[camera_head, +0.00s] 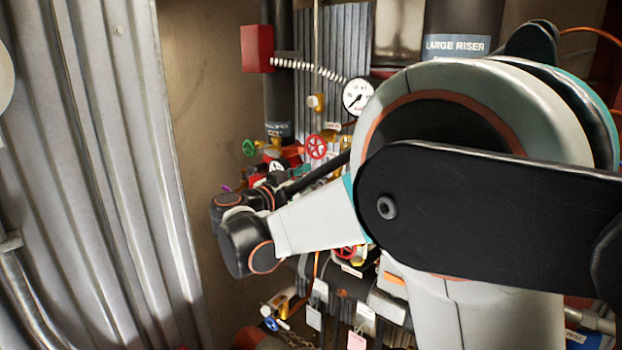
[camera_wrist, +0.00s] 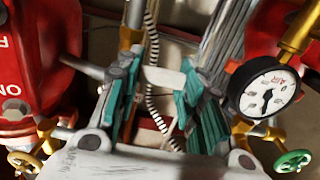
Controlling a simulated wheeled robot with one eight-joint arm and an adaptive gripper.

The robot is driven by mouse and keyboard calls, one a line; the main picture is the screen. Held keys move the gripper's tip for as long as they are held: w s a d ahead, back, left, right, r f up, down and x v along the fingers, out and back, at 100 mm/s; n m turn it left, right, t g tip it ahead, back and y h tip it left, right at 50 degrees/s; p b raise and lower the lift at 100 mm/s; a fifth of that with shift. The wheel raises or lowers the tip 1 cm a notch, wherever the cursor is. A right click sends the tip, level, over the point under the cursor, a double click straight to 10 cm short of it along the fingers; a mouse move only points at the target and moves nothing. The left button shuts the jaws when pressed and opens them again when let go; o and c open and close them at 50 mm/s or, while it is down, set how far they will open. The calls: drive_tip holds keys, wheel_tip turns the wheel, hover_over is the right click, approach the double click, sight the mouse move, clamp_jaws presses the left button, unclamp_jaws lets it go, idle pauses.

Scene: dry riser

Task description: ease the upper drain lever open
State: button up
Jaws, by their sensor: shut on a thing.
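In the wrist view my gripper (camera_wrist: 160,77) has teal-padded fingers to the left and right, shut on a small pale piece (camera_wrist: 165,78) between the fingertips. Only part of this piece shows, and I cannot tell for certain whether it is the upper drain lever or how far it is turned. No other lever can be made out clearly as the upper drain lever. In the head view my arm covers much of the pipework, and the fingertips cannot be made out there.
A pressure gauge (camera_wrist: 269,89) and a green handwheel (camera_wrist: 292,160) are right of my fingers; red housings flank both sides. In the head view a red handwheel (camera_head: 316,147) and the large riser (camera_head: 462,20) stand behind my arm. A corrugated metal wall (camera_head: 95,150) is at left.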

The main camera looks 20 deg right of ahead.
drive_tip(key=shift+f+n+b, duration=0.55)
drive_tip(key=shift+n+b, duration=0.35)
drive_tip(key=shift+b, duration=0.15)
drive_tip(key=shift+f+n+b, duration=0.2)
drive_tip(key=shift+n+b, duration=0.65)
drive_tip(key=shift+n, duration=0.35)
drive_tip(key=o, duration=1.1)
drive_tip(key=shift+a, duration=0.1)
drive_tip(key=v, duration=1.1)
drive_tip(key=shift+s+a, duration=0.25)
drive_tip(key=shift+a, duration=0.05)
